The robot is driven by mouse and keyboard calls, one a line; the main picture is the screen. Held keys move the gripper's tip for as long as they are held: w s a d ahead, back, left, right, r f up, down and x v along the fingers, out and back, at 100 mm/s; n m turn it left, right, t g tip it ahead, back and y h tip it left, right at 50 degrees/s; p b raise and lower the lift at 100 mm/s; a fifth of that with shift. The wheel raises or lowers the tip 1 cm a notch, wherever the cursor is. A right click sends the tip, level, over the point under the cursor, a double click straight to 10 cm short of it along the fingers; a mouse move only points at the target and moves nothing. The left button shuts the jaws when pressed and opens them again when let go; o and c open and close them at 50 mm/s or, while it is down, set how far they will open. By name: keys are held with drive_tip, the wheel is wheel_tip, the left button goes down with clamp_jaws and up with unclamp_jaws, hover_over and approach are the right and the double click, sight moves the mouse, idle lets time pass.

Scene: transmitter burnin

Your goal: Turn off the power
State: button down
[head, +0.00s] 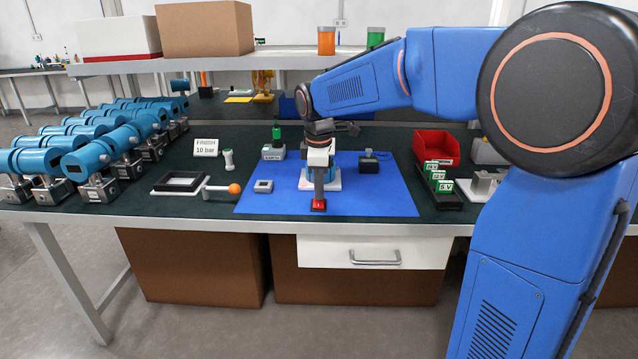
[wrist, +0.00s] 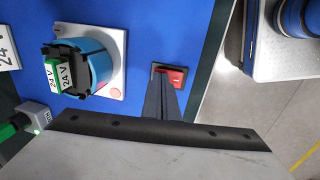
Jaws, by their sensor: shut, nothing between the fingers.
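A red rocker switch (head: 319,206) in a dark housing sits near the front edge of the blue mat (head: 380,200). In the wrist view the red switch (wrist: 175,78) lies right at my fingertips. My gripper (head: 319,196) is shut and empty, pointing down at the switch; I cannot tell whether it touches. Behind it a transmitter on a white plate (head: 333,182) is mostly hidden by my arm. In the wrist view the transmitter (wrist: 98,62) is a blue cylinder with a black open end and a green 24 V module (wrist: 62,76).
Several blue transmitters (head: 90,150) stand at the left. A white fixture with an orange knob (head: 234,189) is left of the mat. A red bin (head: 436,146) and a rack of green modules (head: 438,180) are at the right. A shelf (head: 270,61) runs above.

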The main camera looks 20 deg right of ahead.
idle(0.3)
drive_tip(key=shift+w+d+f+g, duration=0.1)
drive_tip(key=shift+w+f+g, duration=0.1)
drive_tip(key=shift+f+g, duration=0.1)
drive_tip(key=shift+s, duration=0.3)
drive_tip(key=shift+s+a+r, duration=0.15)
drive_tip(key=shift+s+a, duration=0.15)
drive_tip(key=shift+s, duration=0.25)
wheel_tip(320, 180, up, 14)
drive_tip(key=s, duration=0.2)
drive_tip(key=shift+a, duration=0.35)
idle(0.3)
